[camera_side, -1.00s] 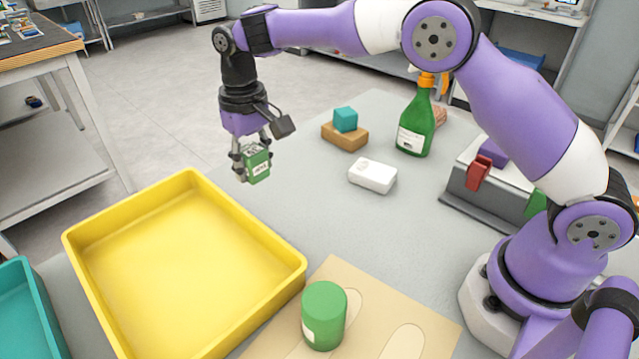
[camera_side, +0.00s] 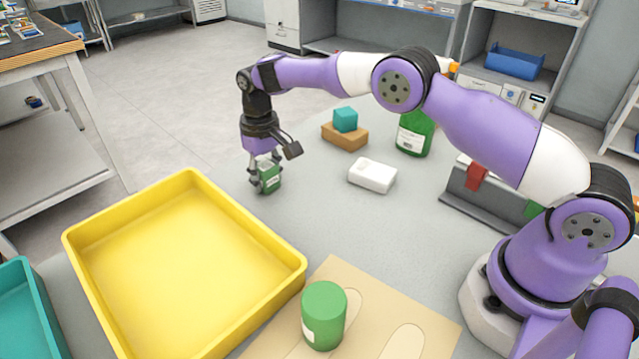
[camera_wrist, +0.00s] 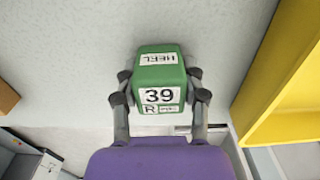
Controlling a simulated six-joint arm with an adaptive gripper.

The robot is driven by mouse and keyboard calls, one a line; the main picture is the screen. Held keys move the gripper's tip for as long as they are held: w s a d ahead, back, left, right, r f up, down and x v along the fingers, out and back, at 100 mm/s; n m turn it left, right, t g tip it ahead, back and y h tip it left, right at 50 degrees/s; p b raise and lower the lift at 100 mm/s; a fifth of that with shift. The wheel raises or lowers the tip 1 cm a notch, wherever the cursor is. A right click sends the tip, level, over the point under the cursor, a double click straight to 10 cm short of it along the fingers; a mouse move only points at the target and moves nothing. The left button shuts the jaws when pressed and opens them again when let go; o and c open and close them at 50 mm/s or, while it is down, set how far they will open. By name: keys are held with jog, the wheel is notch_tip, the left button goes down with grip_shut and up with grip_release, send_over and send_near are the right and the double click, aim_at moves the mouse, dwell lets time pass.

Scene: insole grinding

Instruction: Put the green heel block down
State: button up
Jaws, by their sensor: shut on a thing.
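The green heel block (camera_side: 270,178) is between the fingers of my gripper (camera_side: 266,183), behind the yellow tray and left of the white block. My gripper is shut on it. In the wrist view the heel block (camera_wrist: 160,72) shows a "HEEL" label and a "39 R" label, with my gripper's fingers (camera_wrist: 160,92) on both its sides. The block is low, at or just above the grey table (camera_side: 225,180); I cannot tell whether its underside touches.
A white block (camera_side: 372,175), a teal cube on a brown block (camera_side: 345,137) and a green bottle (camera_side: 413,138) stand to the right. A green cylinder (camera_side: 324,315) stands on a tan board (camera_side: 400,305).

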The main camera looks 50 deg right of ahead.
aim_at(268, 165)
jog(key=o, duration=1.2)
jog(key=shift+f, duration=0.1)
jog(key=r, duration=1)
jog(key=shift+s+d, duration=0.2)
jog(key=s+d+r+t, duration=0.4)
jog(key=s+r, duration=0.7)
jog(key=s, duration=0.4)
jog(key=shift+t, duration=0.8)
jog(key=s+f, duration=0.1)
jog(key=s, duration=0.2)
jog(key=s+d+f, duration=0.1)
jog(key=s, duration=0.3)
jog(key=s+f, duration=0.2)
jog(key=s, duration=0.1)
jog(key=shift+s+d, duration=0.15)
jog(key=shift+d, duration=0.15)
